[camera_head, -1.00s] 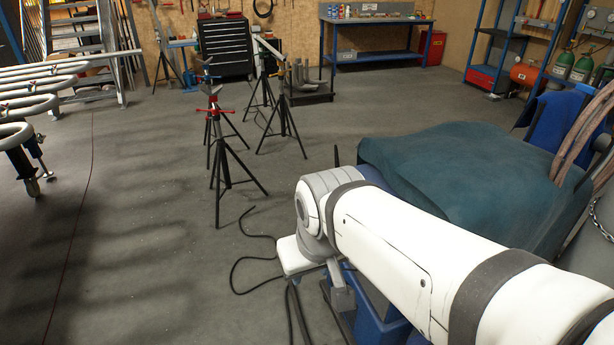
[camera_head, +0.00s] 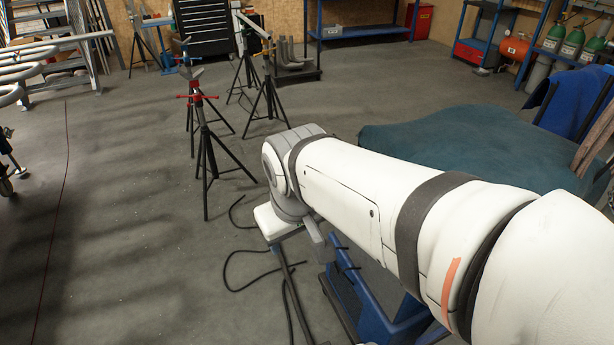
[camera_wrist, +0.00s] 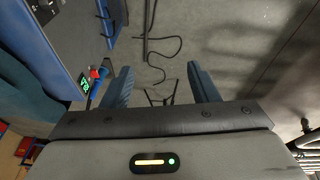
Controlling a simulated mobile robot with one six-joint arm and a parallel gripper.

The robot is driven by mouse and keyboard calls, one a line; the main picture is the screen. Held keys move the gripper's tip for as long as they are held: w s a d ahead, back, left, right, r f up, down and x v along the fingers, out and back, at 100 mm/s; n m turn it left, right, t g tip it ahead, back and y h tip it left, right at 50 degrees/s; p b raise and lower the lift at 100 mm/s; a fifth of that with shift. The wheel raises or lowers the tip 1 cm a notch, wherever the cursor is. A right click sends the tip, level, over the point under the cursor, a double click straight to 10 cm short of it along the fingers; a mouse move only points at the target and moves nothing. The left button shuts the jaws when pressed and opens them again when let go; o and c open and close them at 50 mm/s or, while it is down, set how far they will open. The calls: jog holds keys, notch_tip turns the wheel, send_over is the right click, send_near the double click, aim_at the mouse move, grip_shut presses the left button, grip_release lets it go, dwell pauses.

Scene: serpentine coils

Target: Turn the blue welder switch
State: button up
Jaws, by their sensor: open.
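A blue and grey machine (camera_wrist: 62,38), apparently the welder, fills the upper left of the wrist view. A small green-lit display (camera_wrist: 84,84) is on its edge, with a red part (camera_wrist: 94,74) and a small blue part (camera_wrist: 104,72) beside it. The blue part may be the switch; its setting is too small to tell. My gripper (camera_wrist: 159,68) is open and empty, its blue fingers apart, to the right of these parts. In the head view, blue bodywork (camera_head: 372,308) shows below my arm; no switch can be made out there, and my gripper is not visible.
Black cables (camera_head: 250,268) lie on the floor left of the blue bodywork. A teal-covered bulky shape (camera_head: 480,145) stands behind my arm. Black tripod stands (camera_head: 205,150) are farther back. Open floor lies at the left.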

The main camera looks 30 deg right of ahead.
jog(key=shift+o, duration=1.2)
jog(key=w+d+f+n+g+h+b, duration=0.4)
jog(key=w+d+f+n+h+b, duration=0.4)
jog(key=w+d+f+b, duration=0.7)
jog(key=w+f+b, duration=0.3)
jog(key=w, duration=0.1)
jog(key=shift+w+d+f+n+h, duration=0.2)
jog(key=shift+d+n+h, duration=0.1)
jog(key=shift+h, duration=0.1)
jog(key=w+d+f+n+h+b, duration=0.4)
jog(key=w+f+b, duration=0.3)
jog(key=w+f, duration=0.2)
jog(key=w+d+f+n+h+b, duration=0.4)
jog(key=w+f+b, duration=0.2)
jog(key=w+f, duration=0.35)
jog(key=d+b, duration=0.1)
jog(key=d, duration=0.7)
jog(key=shift+s+h+b, duration=0.3)
jog(key=shift+s+b, duration=0.1)
jog(key=shift+c, duration=0.6)
